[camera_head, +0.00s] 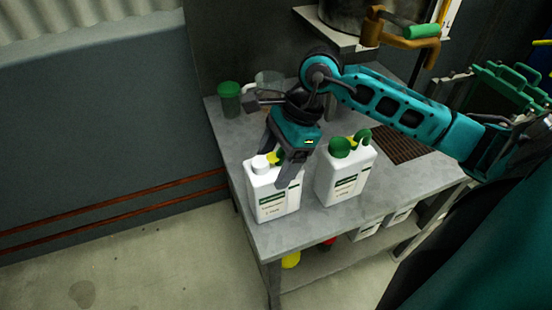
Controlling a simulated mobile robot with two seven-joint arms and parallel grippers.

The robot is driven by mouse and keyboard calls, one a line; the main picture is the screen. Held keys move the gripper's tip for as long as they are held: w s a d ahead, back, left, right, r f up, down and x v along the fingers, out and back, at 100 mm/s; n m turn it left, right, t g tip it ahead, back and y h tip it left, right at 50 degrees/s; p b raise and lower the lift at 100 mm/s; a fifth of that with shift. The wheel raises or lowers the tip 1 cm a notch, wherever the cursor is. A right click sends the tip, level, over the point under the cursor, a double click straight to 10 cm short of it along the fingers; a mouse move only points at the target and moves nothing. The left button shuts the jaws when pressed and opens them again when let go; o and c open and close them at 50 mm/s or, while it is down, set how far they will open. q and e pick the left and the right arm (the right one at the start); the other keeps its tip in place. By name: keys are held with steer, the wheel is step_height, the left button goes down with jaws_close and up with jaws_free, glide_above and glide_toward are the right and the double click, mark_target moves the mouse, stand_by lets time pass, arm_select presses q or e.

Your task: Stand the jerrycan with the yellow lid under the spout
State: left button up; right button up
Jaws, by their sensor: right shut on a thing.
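A white jerrycan (275,202) with a label stands at the front left of the grey metal table. My left gripper is out of view.
The metal table (285,237) has a brown grate (400,145) at right. A green-lidded jar (230,100) and a clear container (268,83) stand at the back left. Machinery (345,15) rises behind. Several containers sit on the lower shelf.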

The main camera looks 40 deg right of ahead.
steer(key=shift+f, duration=0.1)
steer(key=o, duration=1.4)
steer(key=shift+r, duration=0.3)
steer(key=v, duration=1.1)
steer(key=shift+d+r+p, duration=0.2)
steer(key=shift+r+p, duration=0.1)
steer(key=shift+p, duration=0.05)
steer(key=shift+s, duration=0.15)
